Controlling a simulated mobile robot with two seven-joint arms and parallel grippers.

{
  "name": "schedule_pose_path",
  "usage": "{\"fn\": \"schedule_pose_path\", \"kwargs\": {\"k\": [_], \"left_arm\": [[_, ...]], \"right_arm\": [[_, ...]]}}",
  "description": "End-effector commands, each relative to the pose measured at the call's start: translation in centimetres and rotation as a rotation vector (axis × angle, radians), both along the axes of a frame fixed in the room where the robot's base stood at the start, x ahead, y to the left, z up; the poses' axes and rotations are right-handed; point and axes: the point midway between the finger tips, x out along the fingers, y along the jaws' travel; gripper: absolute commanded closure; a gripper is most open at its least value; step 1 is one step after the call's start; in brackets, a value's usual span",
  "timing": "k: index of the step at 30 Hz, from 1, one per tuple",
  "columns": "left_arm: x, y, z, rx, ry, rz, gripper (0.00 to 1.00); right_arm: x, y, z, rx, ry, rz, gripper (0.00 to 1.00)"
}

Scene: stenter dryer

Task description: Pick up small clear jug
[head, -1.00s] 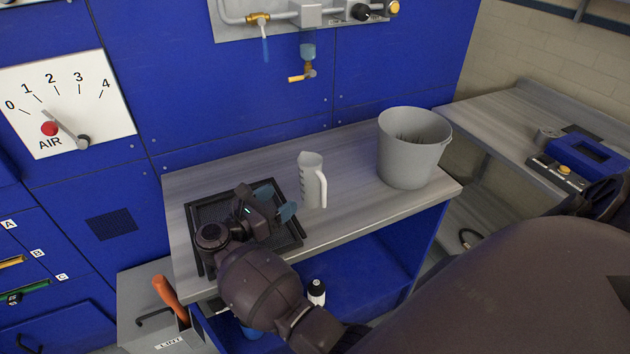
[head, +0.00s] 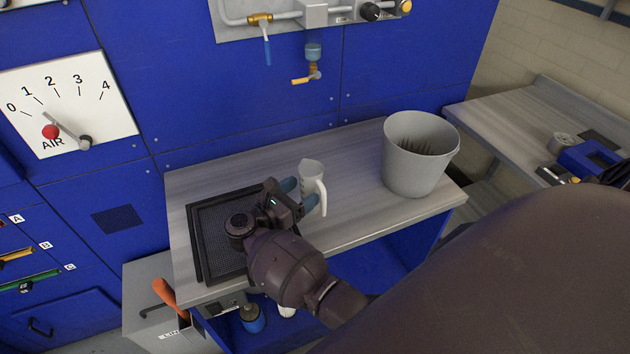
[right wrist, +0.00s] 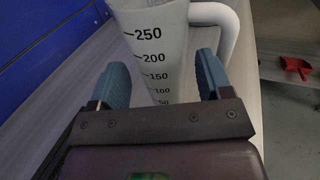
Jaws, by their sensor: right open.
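The small clear jug (head: 313,183) stands upright on the grey bench, with its handle on the right side. In the right wrist view the jug (right wrist: 155,50) shows black marks from 250 downward, and its white handle is at the right. My right gripper (head: 299,193) is at the jug's near left side. In the right wrist view its two blue fingers are apart, one on each side of the jug's lower body; I cannot tell whether either touches it. The jug's base is hidden by the gripper. My left gripper is not in view.
A black mesh tray (head: 200,240) lies left of the jug under my right arm. A grey bucket (head: 418,155) stands to the right on the bench (head: 350,150). The bench behind the jug is clear. A blue panel wall rises behind.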

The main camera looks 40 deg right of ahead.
Motion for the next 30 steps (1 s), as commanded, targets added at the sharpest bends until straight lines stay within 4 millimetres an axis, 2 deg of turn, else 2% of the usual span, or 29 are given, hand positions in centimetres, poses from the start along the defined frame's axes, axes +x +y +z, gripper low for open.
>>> {"fn": "schedule_pose_path", "kwargs": {"k": [2, 15, 16, 23, 30], "left_arm": [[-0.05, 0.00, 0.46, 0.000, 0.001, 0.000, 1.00], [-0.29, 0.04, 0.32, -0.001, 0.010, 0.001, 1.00], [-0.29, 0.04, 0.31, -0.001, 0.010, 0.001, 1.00], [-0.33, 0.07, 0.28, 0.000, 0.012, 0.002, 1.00], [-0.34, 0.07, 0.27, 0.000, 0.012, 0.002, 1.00]], "right_arm": [[-0.22, -0.20, 0.18, -0.001, 0.001, 0.000, 0.28], [-0.52, -0.46, -0.09, 0.001, 0.001, -0.001, 0.28], [-0.52, -0.46, -0.09, 0.001, 0.001, -0.001, 0.30], [-0.51, -0.46, -0.07, 0.001, 0.000, -0.001, 0.64], [-0.50, -0.45, 0.03, 0.001, 0.000, -0.001, 0.65]]}}
